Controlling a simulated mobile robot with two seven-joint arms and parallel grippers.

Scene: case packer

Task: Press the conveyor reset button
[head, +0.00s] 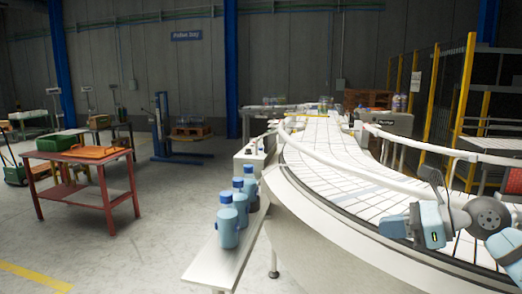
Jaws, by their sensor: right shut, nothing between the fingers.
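The curved conveyor (345,170) with a white slatted belt sweeps from the right foreground to the back. A small pale box (248,158) stands beside its left edge, with small marks on it; I cannot make out a reset button for certain. My right gripper (394,227) reaches in from the right over the near part of the belt. It is shut and empty, well apart from the box. My left gripper is not in view.
Several blue-capped bottles (228,226) stand on a pale shelf (210,268) along the conveyor's left side. A white guard rail (400,145) runs along the conveyor. A red table (75,155) stands at the left. The floor between is clear.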

